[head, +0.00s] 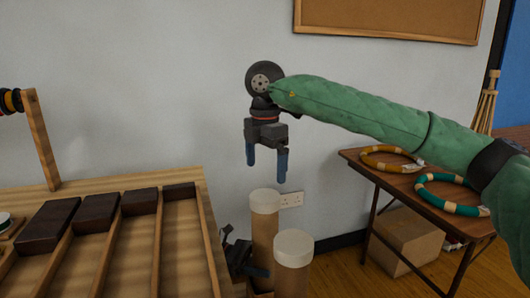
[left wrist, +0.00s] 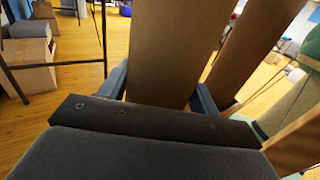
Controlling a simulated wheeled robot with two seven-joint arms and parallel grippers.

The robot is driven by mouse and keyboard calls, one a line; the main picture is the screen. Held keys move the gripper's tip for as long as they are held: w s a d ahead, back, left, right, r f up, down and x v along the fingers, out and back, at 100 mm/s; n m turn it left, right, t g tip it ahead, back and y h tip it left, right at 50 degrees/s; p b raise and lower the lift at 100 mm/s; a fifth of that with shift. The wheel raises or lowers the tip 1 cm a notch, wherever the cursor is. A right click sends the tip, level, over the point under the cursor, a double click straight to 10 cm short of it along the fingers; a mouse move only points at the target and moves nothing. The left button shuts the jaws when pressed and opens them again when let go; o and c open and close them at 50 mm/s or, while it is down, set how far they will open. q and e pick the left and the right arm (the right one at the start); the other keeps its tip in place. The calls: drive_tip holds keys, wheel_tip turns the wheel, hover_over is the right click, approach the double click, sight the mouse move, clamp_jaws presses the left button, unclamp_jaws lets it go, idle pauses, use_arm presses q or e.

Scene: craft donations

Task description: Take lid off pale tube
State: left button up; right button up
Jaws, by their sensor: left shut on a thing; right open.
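Two upright cardboard tubes stand beside the bench. The rear tube (head: 264,234) has a cream lid (head: 265,201) on top; the front tube (head: 294,281) has a whiter lid (head: 294,243). I cannot tell for sure which is the pale tube. My left gripper (head: 257,269) is low at the rear tube's left side, shut on its body. In the left wrist view its blue fingers (left wrist: 160,88) sit either side of the brown tube (left wrist: 160,45). My right gripper (head: 267,168) is open and empty, pointing down above the cream lid, apart from it.
A slotted wooden bench (head: 207,235) with dark blocks (head: 50,224) is at left. A brown table (head: 395,178) with two rings (head: 392,158) stands at right, a cardboard box (head: 405,240) beneath it. The wall behind has a socket (head: 291,200).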

sight(265, 195)
wheel_tip(265, 195, down, 8)
drive_tip(key=shift+f, duration=0.25)
drive_tip(key=shift+c, duration=0.5)
drive_tip(key=c, duration=1.1)
drive_tip(key=shift+r, duration=0.75)
drive_tip(key=shift+r, duration=0.35)
drive_tip(key=shift+r, duration=0.1)
drive_tip(key=shift+r, duration=1.95)
use_arm(q)
drive_tip(key=o, duration=1.5)
drive_tip(key=shift+c, duration=0.2)
